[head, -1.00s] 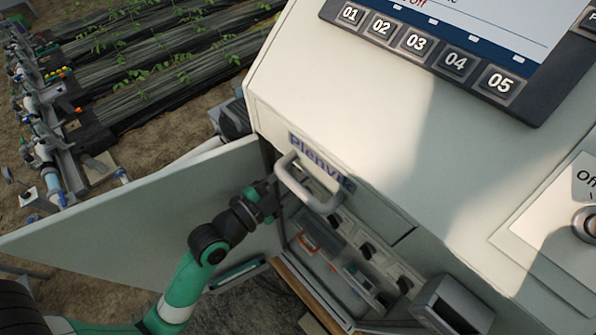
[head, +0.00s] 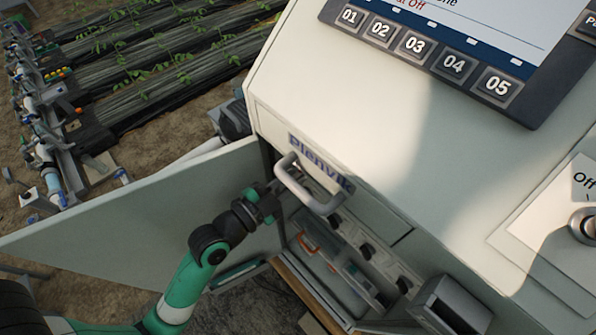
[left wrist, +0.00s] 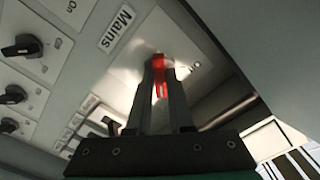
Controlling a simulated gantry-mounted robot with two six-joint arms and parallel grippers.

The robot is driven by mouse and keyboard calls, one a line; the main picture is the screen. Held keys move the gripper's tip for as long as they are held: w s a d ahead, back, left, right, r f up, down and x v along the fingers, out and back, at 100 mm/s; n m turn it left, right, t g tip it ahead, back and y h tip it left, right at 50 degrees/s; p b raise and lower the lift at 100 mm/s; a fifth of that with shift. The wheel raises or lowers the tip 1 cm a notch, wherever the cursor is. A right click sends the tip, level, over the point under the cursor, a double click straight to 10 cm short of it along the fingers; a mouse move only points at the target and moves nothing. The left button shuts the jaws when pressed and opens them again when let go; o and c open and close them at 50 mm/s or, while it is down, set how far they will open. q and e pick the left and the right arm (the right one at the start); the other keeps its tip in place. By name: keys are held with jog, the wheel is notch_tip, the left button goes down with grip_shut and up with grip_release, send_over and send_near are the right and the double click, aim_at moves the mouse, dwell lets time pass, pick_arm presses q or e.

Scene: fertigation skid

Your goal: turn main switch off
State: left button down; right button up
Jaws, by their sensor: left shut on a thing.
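The main switch (left wrist: 161,88) has a red handle on a pale metal plate, beside a "Mains" label (left wrist: 117,28), in the left wrist view. My left gripper (left wrist: 163,72) is shut on this red handle, with one dark finger on each side of it. The red switch is hidden there. My right gripper is not in view.
Black rotary knobs (left wrist: 22,47) sit left of the switch. The open cabinet door (head: 150,205) stands to the left of my left arm. A grey bar handle (head: 305,188) juts out close to the gripper. A screen with numbered buttons (head: 415,43) is above.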

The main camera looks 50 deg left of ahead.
pick_arm(q)
jog(key=shift+d+n+p, duration=0.15)
jog(key=shift+n+p, duration=3.6)
jog(key=shift+n, duration=4.85)
jog(key=c, duration=0.8)
grip_release()
